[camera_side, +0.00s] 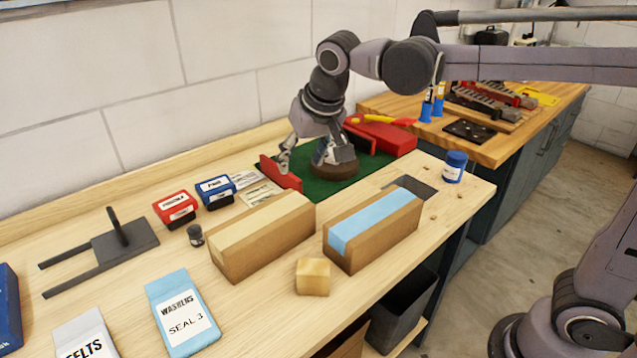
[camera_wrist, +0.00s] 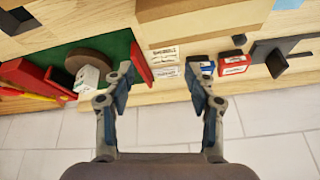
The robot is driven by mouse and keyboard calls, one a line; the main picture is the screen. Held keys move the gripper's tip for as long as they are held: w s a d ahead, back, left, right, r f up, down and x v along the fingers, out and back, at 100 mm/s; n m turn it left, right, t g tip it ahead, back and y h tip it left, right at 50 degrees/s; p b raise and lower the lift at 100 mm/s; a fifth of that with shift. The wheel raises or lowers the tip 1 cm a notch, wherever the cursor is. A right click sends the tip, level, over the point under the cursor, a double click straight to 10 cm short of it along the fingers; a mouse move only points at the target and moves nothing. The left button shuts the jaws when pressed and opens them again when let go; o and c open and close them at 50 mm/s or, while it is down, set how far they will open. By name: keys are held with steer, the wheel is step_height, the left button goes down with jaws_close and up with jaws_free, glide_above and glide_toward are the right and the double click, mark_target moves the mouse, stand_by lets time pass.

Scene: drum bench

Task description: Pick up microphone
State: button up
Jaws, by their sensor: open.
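I cannot make out a clear microphone in either view. My gripper (camera_side: 309,161) is over the back of the bench, near the green mat (camera_side: 357,187). In the wrist view my gripper (camera_wrist: 160,82) has its fingers wide apart with nothing between them. A brown round disc (camera_wrist: 93,60) lies on the mat, with a white block (camera_wrist: 88,78) at it, left of the fingers. In the side view the arm partly hides the disc (camera_side: 334,171). A small dark jar (camera_side: 195,235) stands left of the tan carton, clear of the gripper.
A red plate (camera_side: 279,173) stands upright at the mat's edge, close to my gripper. Red and blue boxes (camera_side: 215,191), a tan carton (camera_side: 262,236), a blue-taped carton (camera_side: 372,230) and a dark forked stand (camera_side: 123,240) are around.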

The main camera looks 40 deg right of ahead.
steer(key=w+a+f+m+h, duration=0.1)
steer(key=w+a+f+m, duration=0.15)
steer(key=w+a, duration=0.8)
steer(key=g, duration=0.1)
glide_toward(193, 229)
steer(key=shift+m+h, duration=0.4)
steer(key=shift+m, duration=0.05)
steer(key=x, duration=1.1)
steer(key=shift+a, duration=0.35)
jaws_close()
